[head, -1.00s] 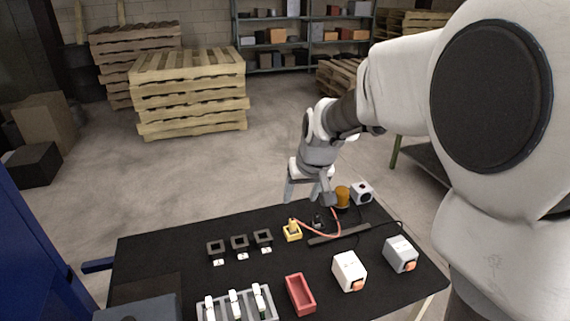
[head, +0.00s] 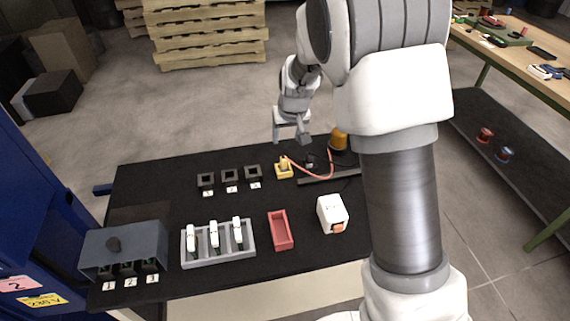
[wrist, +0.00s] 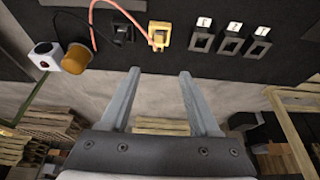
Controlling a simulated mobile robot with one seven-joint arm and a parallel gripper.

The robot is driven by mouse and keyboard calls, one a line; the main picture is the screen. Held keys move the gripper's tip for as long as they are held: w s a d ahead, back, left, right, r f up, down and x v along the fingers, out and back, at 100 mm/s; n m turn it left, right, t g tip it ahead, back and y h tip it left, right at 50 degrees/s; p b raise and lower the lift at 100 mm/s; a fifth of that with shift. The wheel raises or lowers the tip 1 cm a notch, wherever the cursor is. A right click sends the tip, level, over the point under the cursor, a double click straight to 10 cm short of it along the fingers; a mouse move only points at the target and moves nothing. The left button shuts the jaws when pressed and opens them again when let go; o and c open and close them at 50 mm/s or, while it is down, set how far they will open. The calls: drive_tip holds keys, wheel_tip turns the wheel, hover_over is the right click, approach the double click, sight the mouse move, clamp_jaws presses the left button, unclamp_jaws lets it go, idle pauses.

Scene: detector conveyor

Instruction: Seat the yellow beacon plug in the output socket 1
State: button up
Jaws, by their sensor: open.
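The yellow beacon plug (head: 284,163) stands in a yellow holder (head: 284,174) near the far edge of the black table, with a red-orange cable running right toward the amber beacon (head: 339,139). The plug also shows in the wrist view (wrist: 159,37). My gripper (head: 291,138) is open and empty beyond the table's far edge, apart from the plug; its fingers (wrist: 160,75) point toward the table in the wrist view. A blue-grey box (head: 125,246) at the front left has dark sockets above labels 1, 2 and 3; the one labelled 1 (head: 107,271) is leftmost and looks empty.
Three black square frames (head: 231,174) with white labels stand left of the plug. A black plug (head: 309,161) sits to its right. A grey tray (head: 218,259) with white modules, a red bin (head: 281,230) and a white box (head: 332,213) stand in front.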

approach(284, 158)
drive_tip(key=x, duration=0.5)
drive_tip(key=shift+w+a, duration=0.15)
drive_tip(key=shift+w, duration=0.05)
drive_tip(key=shift+x, duration=2.65)
drive_tip(key=shift+s, duration=0.1)
clamp_jaws()
